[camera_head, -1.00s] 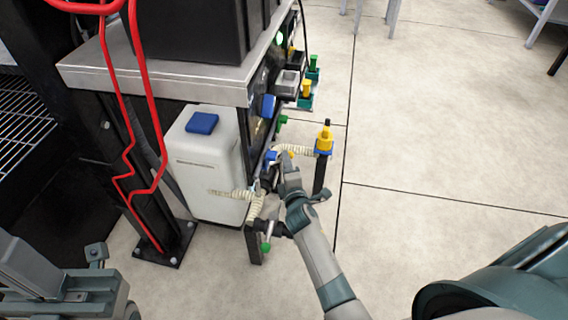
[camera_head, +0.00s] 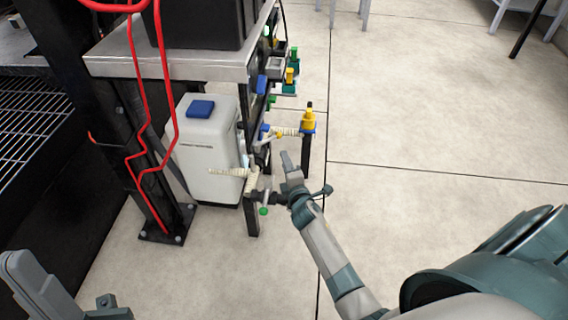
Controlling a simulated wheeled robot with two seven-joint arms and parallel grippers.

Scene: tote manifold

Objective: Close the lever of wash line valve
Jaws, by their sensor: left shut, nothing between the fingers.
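Several small valves with coloured handles sit on the pipework at the bench's right side. No label is legible, so I cannot tell which is the wash line valve. A small yellow handle (camera_head: 279,135) and a blue one (camera_head: 265,128) sit near a ribbed hose. A green handle (camera_head: 264,211) is lower, by the bench leg. My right gripper (camera_head: 286,161) points up just right of the pipework, apart from the handles; its finger gap is not visible. My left gripper (camera_head: 22,268) is shut and empty at the bottom left, partly out of frame.
A white jug (camera_head: 208,150) with a blue cap stands under the steel bench (camera_head: 170,66). A yellow-topped post (camera_head: 307,140) stands beyond my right gripper. Red tubing (camera_head: 168,90) hangs in front of the bench.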

